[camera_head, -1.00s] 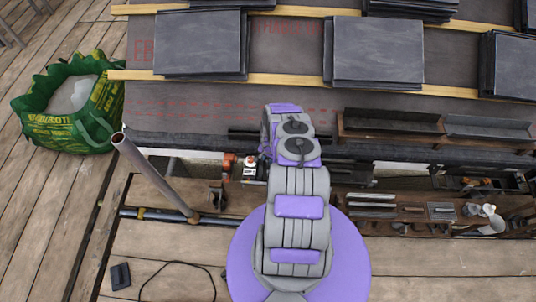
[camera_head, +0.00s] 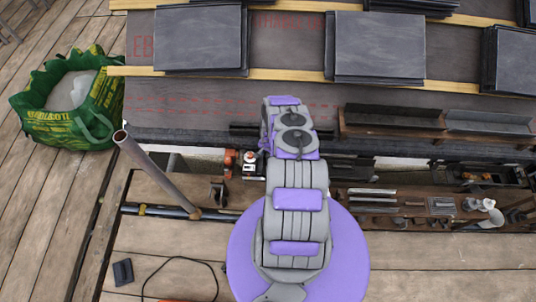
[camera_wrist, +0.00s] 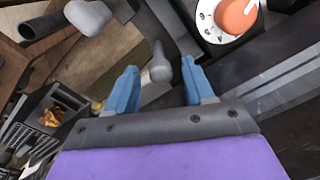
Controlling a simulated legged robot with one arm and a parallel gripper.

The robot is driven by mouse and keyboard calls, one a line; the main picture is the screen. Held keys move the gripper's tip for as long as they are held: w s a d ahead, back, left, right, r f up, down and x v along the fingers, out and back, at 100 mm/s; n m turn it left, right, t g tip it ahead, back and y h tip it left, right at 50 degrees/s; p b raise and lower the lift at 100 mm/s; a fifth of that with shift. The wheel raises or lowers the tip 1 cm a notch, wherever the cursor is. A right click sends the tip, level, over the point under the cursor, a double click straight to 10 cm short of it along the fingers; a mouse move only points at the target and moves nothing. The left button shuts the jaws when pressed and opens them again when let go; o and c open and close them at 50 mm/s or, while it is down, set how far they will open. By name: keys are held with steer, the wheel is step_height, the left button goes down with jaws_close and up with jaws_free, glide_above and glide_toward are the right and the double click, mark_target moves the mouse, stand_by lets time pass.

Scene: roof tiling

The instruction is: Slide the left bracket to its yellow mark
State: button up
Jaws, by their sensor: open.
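My gripper (camera_wrist: 160,88) shows in the wrist view with two blue fingers spread apart. A grey rounded knob on a stem (camera_wrist: 160,65) shows between and beyond the fingers; I cannot tell whether they touch it. In the head view my own arm hides the gripper. A small dark bracket-like piece (camera_head: 217,190) stands left of my arm, beside a dark rail (camera_head: 165,212). A yellow band (camera_head: 142,209) sits near the rail's left end. I cannot tell for sure which piece is the left bracket, or whether that band is its mark.
An orange dial on a white face (camera_wrist: 237,15) is close at the upper right in the wrist view. A leaning metal pipe (camera_head: 155,172) stands at the left. Tools (camera_head: 440,206) crowd the right-hand shelf. Slates (camera_head: 376,47) lie above. A green bag (camera_head: 68,100) is far left.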

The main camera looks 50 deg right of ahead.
step_height(320, 180, up, 17)
steer(key=p, duration=0.4)
steer(key=shift+s, duration=0.4)
steer(key=shift+d, duration=0.1)
